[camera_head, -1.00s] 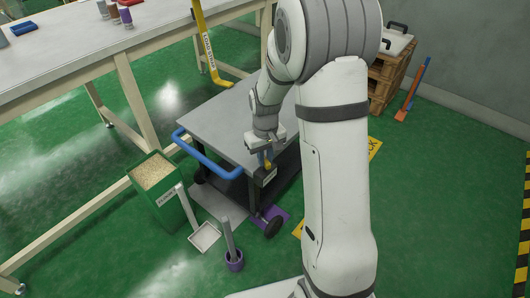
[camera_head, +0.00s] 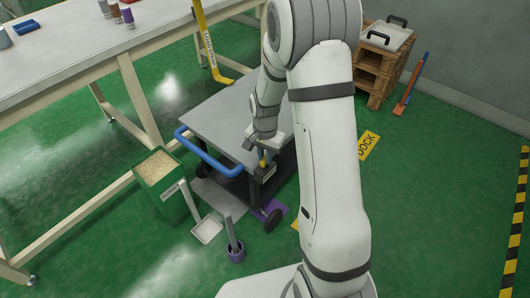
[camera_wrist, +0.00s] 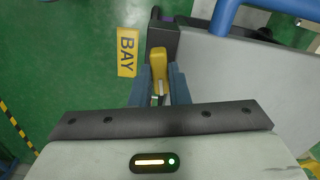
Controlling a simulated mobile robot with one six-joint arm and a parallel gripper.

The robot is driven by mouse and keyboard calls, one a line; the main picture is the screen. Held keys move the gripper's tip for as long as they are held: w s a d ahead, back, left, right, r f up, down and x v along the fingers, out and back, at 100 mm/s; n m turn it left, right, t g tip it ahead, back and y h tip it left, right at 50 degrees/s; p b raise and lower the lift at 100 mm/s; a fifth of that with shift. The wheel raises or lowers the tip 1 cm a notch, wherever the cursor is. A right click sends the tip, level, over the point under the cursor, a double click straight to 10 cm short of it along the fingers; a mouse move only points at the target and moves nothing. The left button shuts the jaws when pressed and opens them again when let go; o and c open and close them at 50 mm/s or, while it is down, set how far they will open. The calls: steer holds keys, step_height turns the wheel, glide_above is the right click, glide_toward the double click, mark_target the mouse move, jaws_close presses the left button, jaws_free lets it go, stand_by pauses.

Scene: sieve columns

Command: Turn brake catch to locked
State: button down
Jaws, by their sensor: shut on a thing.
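The brake catch is a small yellow lever (camera_wrist: 159,65) at a dark housing (camera_wrist: 162,38) on the cart's near corner. In the wrist view my gripper (camera_wrist: 160,78) has a dark blue finger on each side of the lever and is shut on it. In the head view the lever (camera_head: 263,162) shows as a small yellow spot below my gripper (camera_head: 262,152), partly hidden. The cart (camera_head: 219,116) has a grey top and a blue push handle (camera_head: 205,152). No marking for the locked position is readable.
A long bench (camera_head: 80,55) is behind. Yellow floor signs read DOCK (camera_head: 368,145) and BAY (camera_wrist: 127,52).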

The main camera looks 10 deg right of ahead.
mark_target(265, 158)
steer(key=shift+m+p, duration=0.3)
steer(key=shift+m, duration=0.9)
steer(key=c, duration=1.4)
jaws_free()
step_height(265, 158, up, 8)
steer(key=shift+f+p, duration=0.1)
steer(key=shift+p, duration=1.15)
